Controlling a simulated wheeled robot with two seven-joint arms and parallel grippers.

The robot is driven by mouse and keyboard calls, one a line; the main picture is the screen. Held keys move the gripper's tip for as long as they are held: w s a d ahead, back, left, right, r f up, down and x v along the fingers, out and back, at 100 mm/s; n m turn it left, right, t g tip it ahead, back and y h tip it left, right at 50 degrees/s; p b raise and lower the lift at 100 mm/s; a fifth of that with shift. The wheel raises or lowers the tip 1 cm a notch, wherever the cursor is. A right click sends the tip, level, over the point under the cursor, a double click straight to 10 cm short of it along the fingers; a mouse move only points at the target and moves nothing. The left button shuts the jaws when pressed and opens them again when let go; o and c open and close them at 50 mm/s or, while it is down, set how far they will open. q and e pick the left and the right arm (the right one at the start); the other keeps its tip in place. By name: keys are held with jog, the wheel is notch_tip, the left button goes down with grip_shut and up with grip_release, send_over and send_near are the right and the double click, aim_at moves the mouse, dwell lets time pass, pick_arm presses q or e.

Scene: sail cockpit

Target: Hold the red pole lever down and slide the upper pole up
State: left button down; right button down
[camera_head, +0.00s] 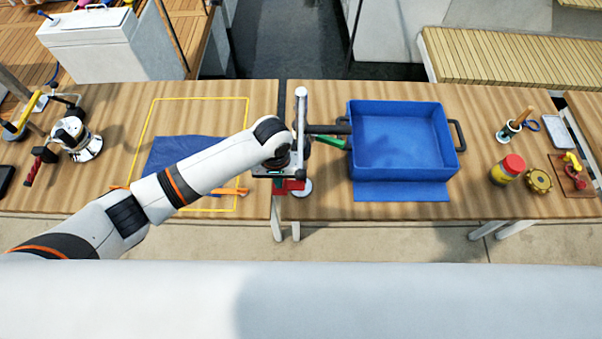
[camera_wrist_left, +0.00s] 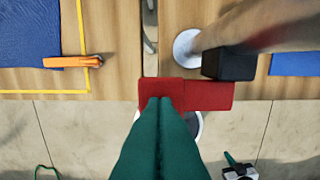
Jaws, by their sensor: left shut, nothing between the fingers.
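The silver pole (camera_head: 301,108) stands at the gap between the two table tops in the head view. In the left wrist view it is a blurred brownish shaft (camera_wrist_left: 275,22) beside a black clamp block (camera_wrist_left: 229,65). The red lever (camera_wrist_left: 208,96) sticks out from the clamp; a bit of it shows in the head view (camera_head: 295,185) below my wrist. My left gripper (camera_wrist_left: 160,101) is shut and empty, its green fingertips overlapping the red lever; I cannot tell whether they press on it. In the head view my left wrist hides much of the clamp. My right gripper is not in view.
A blue tray (camera_head: 352,111) with black handles sits right of the pole, with a green-handled item (camera_head: 333,142) beside it. A blue cloth (camera_head: 160,155) and an orange tool (camera_wrist_left: 72,62) lie at left in a yellow outline.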

pick_arm(q)
jog(key=shift+f, duration=0.25)
